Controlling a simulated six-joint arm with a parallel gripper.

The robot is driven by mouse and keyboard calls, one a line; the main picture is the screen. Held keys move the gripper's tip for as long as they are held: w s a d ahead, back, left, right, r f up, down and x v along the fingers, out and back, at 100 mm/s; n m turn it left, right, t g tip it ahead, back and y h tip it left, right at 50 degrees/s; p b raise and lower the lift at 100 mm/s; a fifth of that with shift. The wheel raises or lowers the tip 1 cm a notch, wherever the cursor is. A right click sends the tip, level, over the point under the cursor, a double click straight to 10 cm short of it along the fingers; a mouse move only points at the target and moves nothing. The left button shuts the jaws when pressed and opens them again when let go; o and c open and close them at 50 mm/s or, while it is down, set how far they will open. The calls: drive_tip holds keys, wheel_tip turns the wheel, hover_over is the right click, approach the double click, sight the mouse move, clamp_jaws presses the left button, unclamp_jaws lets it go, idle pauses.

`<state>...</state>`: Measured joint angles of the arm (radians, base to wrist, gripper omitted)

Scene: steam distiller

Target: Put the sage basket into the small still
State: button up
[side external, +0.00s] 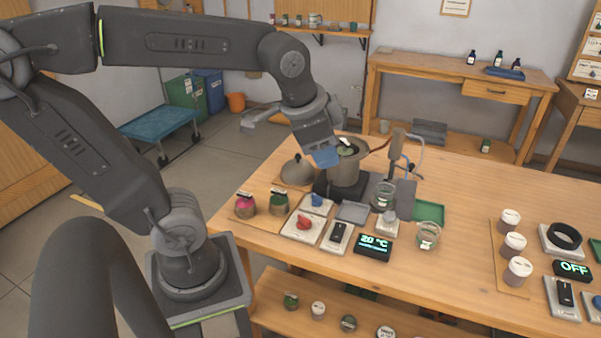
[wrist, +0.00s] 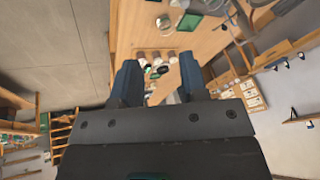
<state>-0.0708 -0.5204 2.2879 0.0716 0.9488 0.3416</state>
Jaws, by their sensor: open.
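The small still (side external: 346,176) is a grey pot standing on a dark base near the table's left side. A grey-green round piece with a white tab (side external: 345,148) sits in its open mouth; it looks like the sage basket. My gripper (side external: 326,158) is just left of the still's rim, its blue fingers close to the mouth. In the wrist view my gripper (wrist: 160,82) has its two fingers apart with nothing between them. From this angle I cannot tell whether a finger touches the still.
A grey domed lid (side external: 297,170) lies left of the still. A pink basket (side external: 245,206) and a green basket (side external: 279,203) stand at the front left. Glass jars (side external: 428,236), switches and a temperature display (side external: 373,247) crowd the front. Clear table lies right of the green tray (side external: 429,211).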

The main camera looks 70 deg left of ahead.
drive_tip(key=s+d+f+n+h, duration=0.1)
drive_tip(key=s+d+f+n, duration=0.1)
drive_tip(key=s, duration=0.3)
drive_tip(key=shift+s+d+f+n+t, duration=0.25)
drive_tip(key=shift+d+n+t, duration=0.2)
drive_tip(key=shift+n, duration=0.25)
